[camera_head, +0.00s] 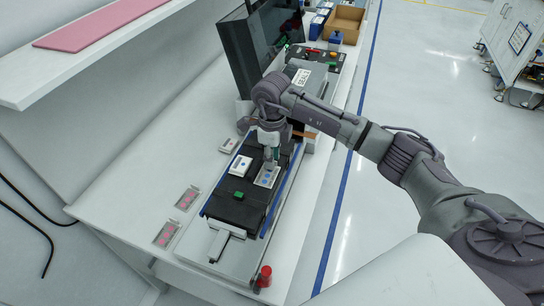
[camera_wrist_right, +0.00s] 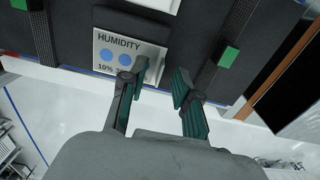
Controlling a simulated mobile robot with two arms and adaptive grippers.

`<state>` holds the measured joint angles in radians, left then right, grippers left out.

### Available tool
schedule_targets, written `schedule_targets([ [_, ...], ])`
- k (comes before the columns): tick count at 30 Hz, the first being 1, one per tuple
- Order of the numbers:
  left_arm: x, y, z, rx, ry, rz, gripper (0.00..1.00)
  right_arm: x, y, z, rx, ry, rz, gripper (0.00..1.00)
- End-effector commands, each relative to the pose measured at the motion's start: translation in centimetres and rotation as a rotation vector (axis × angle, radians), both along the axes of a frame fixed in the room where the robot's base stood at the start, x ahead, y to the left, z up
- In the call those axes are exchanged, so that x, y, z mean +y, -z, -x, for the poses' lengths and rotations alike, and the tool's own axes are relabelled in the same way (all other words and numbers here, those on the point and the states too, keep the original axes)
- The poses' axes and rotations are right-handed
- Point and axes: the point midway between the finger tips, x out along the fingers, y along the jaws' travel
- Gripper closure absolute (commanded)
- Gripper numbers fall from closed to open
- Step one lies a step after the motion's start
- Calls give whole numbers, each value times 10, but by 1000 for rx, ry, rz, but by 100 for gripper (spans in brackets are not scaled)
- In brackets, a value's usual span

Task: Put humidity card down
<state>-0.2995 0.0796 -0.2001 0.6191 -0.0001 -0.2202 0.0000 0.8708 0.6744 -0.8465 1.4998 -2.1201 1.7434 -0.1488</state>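The humidity card (camera_wrist_right: 118,56) is a pale square with the word HUMIDITY, blue dots and a 10% mark. It lies flat on the black tray-like fixture (camera_head: 228,207); in the head view the card (camera_head: 266,178) is just below my right gripper (camera_head: 271,154). In the wrist view my right gripper (camera_wrist_right: 158,82) has its two green-padded fingers spread apart with nothing between them. One fingertip overlaps the card's lower right corner in the picture; I cannot tell whether it touches. My left gripper is not in view.
A white box-like piece (camera_head: 240,165) sits beside the card on the fixture, near a green block (camera_head: 238,196). Pink-marked cards (camera_head: 187,198) lie on the white table (camera_head: 125,185) to the left. A red-capped object (camera_head: 264,276) stands at the front. A dark monitor (camera_head: 247,50) stands behind.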

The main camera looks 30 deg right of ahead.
Motion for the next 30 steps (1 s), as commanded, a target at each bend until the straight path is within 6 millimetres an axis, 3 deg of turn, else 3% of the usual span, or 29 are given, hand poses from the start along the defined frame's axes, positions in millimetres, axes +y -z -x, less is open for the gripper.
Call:
schedule_targets([
  [15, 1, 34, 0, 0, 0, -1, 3, 0, -98, -1, -7, 0, 0, 69],
  [21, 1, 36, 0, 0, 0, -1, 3, 0, -116, -1, -4, 1, 0, 69],
  [30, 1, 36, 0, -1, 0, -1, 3, 0, -118, -1, -2, 0, -1, 69],
])
